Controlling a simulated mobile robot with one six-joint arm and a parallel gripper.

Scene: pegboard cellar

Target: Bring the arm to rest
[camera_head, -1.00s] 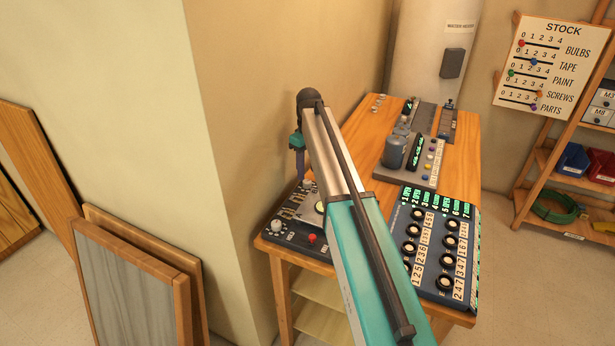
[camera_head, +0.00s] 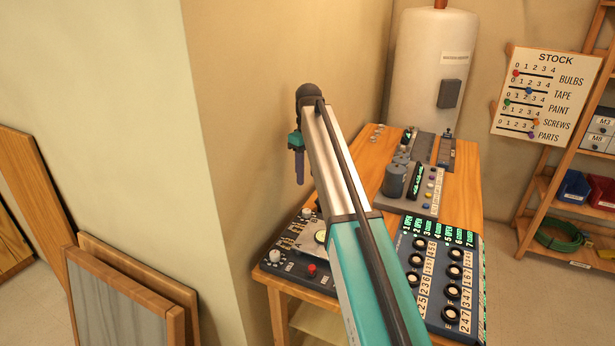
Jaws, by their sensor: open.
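My arm reaches from the bottom of the picture up over the left part of a wooden table (camera_head: 458,183). My gripper (camera_head: 299,178) hangs at the arm's far end, pointing down, beside the beige wall corner and above the table's left end. It is small and seen from the side, with nothing visible held in it. It is apart from the dark control box (camera_head: 290,268) below, which has a red button and a pale knob. My arm hides part of that box and the table's middle.
On the table stand a panel of round knobs and number labels (camera_head: 437,275), a grey cylinder (camera_head: 394,181) and a strip of coloured buttons (camera_head: 433,187). A white tank (camera_head: 428,70) stands behind. Framed boards (camera_head: 120,300) lean at left. A stock board (camera_head: 546,92) and shelf (camera_head: 540,190) are at right.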

